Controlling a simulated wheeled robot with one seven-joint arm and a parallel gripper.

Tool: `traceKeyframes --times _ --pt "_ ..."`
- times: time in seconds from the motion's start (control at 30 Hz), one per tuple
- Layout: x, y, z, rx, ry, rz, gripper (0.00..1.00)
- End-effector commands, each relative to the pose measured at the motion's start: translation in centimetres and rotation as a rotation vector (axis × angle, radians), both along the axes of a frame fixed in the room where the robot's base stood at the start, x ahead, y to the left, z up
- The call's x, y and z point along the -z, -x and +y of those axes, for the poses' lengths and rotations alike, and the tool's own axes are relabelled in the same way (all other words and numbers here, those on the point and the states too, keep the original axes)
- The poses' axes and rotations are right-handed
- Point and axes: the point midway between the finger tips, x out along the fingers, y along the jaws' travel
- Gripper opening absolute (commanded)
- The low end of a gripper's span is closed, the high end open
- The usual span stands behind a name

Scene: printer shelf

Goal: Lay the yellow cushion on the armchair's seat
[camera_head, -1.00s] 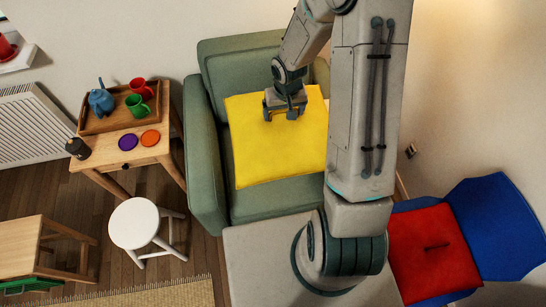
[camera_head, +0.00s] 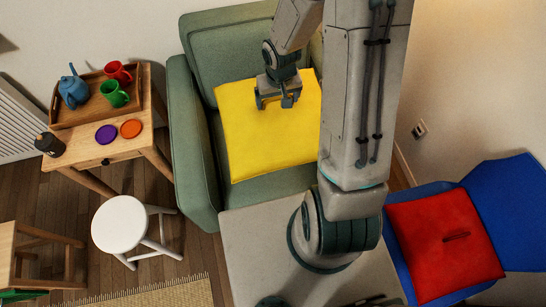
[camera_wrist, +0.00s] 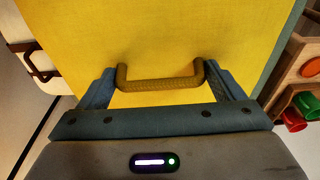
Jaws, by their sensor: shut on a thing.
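The yellow cushion (camera_head: 262,140) is over the seat of the green armchair (camera_head: 196,150), its far edge near the backrest. I cannot tell whether it rests on the seat or hangs just above it. My gripper (camera_head: 278,103) is over the cushion's upper right part. In the wrist view the fingers (camera_wrist: 161,88) are shut on the cushion's strap-like handle (camera_wrist: 160,82), with the yellow cloth (camera_wrist: 160,35) filling the view behind. My arm hides the armchair's right side and part of the cushion's right edge.
A wooden side table (camera_head: 120,150) with a tray (camera_head: 70,118), teapot and mugs stands left of the armchair. A white stool (camera_head: 120,224) is in front of it. A blue chair (camera_head: 510,215) with a red cushion (camera_head: 444,240) is at the right.

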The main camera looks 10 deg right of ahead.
Motion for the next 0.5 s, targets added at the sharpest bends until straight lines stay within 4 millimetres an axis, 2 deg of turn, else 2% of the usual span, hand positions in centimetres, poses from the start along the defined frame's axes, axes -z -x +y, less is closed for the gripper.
traceKeyframes --times 0.03,0.5 --pt "1.6 0.4 0.0 0.000 0.001 -0.001 0.36" --pt "8.3 3.7 0.2 0.001 0.001 -0.001 0.36"
